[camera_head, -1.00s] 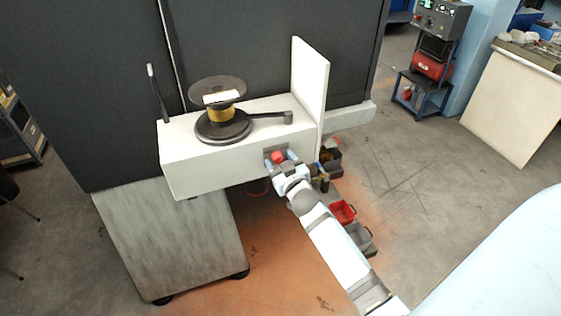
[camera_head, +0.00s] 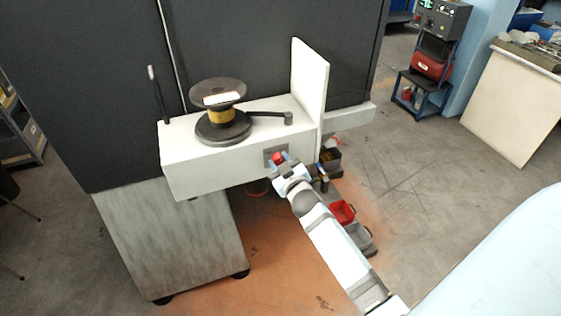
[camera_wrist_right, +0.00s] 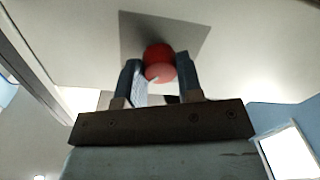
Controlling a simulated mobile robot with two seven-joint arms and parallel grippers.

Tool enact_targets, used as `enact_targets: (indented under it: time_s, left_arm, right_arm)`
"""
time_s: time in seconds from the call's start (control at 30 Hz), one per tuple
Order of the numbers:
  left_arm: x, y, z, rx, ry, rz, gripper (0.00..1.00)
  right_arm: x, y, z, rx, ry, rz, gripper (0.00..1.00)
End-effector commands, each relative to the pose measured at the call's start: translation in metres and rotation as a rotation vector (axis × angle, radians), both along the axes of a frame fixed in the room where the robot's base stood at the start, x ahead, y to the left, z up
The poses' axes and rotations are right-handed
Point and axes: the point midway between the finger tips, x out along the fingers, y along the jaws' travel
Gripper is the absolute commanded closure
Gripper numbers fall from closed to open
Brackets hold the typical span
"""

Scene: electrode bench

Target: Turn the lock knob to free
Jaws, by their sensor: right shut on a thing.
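The red lock knob (camera_head: 277,158) sits on a grey plate (camera_head: 268,153) on the front face of the white bench box (camera_head: 215,165). My right gripper (camera_head: 281,162) reaches it from the front right. In the right wrist view the round red knob (camera_wrist_right: 160,62) is between the two fingers of my right gripper (camera_wrist_right: 160,75), which are shut on it. The knob's turn position cannot be told. My left gripper is not in view.
A spool (camera_head: 220,115) on a round dark base with a lever arm (camera_head: 270,116) stands on top of the box. A white upright panel (camera_head: 310,85) rises at its right end. Red and grey bins (camera_head: 343,211) lie below, beside my right arm.

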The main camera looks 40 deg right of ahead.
Motion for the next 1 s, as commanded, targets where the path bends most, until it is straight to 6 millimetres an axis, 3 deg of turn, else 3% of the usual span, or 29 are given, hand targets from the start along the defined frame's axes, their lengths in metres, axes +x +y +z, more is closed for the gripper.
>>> enact_targets:
  time_s: [1.0]
  left_arm:
    - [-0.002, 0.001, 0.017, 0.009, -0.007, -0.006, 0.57]
  right_arm:
    - [0.0, 0.001, 0.0, -0.93, 0.223, 0.001, 0.9]
